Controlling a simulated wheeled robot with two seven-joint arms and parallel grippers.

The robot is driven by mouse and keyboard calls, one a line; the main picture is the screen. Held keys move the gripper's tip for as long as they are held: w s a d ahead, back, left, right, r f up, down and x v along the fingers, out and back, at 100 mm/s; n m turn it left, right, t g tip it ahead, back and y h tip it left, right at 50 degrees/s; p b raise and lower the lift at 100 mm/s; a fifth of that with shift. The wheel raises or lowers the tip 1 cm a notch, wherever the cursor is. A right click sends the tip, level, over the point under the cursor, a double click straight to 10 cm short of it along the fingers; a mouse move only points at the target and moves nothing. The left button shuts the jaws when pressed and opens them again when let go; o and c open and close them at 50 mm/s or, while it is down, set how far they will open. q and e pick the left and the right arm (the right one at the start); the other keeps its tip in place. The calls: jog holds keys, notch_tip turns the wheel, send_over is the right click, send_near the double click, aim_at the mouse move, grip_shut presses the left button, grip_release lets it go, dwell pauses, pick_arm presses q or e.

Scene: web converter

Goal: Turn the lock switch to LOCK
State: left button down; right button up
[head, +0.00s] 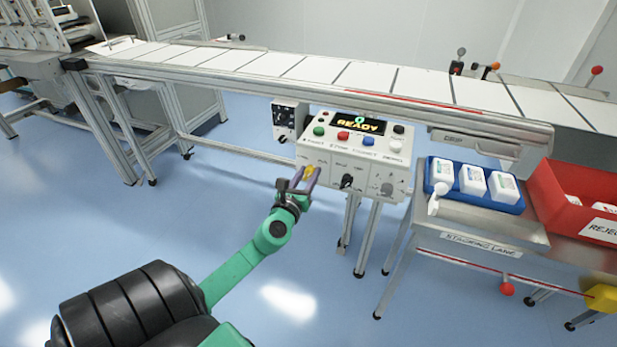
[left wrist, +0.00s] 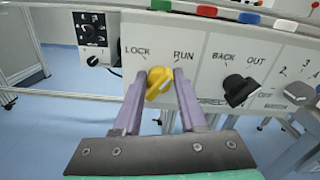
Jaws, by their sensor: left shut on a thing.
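The lock switch is a yellow knob (left wrist: 158,84) on the front of the white control box (head: 340,160). In the left wrist view it sits below the printed words LOCK and RUN. Its ridge looks slanted, with the upper end leaning toward RUN. In the head view the knob (head: 309,171) shows small at the box's lower left. My left gripper (head: 305,175) reaches it from the front. Its two purple fingers (left wrist: 158,90) stand on either side of the knob, shut on it. My right gripper is not in view.
A black BACK/OUT knob (left wrist: 238,90) and a grey numbered knob (left wrist: 298,92) sit to the right. Coloured buttons and a READY display (head: 362,125) are above. A conveyor (head: 300,68) runs behind. A blue tray (head: 475,200) with bottles and a red bin (head: 548,190) stand right.

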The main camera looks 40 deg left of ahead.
pick_arm(q)
jog(key=shift+f+n, duration=0.15)
jog(key=shift+n, duration=0.35)
jog(key=n+b, duration=0.2)
jog(key=n, duration=0.1)
jog(key=shift+n, duration=0.3)
jog(key=n, duration=0.2)
jog(key=shift+a+n+b, duration=0.1)
jog(key=shift+n+b, duration=0.2)
jog(key=shift+n, duration=0.1)
jog(key=n, duration=0.2)
jog(key=shift+s+n, duration=0.1)
jog(key=shift+n, duration=0.2)
jog(key=n, duration=0.2)
jog(key=shift+n, duration=0.3)
jog(key=shift+a+n, duration=0.1)
jog(key=shift+n, duration=1.6)
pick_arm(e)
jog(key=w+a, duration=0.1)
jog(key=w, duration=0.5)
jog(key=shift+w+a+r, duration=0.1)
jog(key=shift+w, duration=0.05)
pick_arm(q)
jog(key=shift+c, duration=2.4)
grip_release()
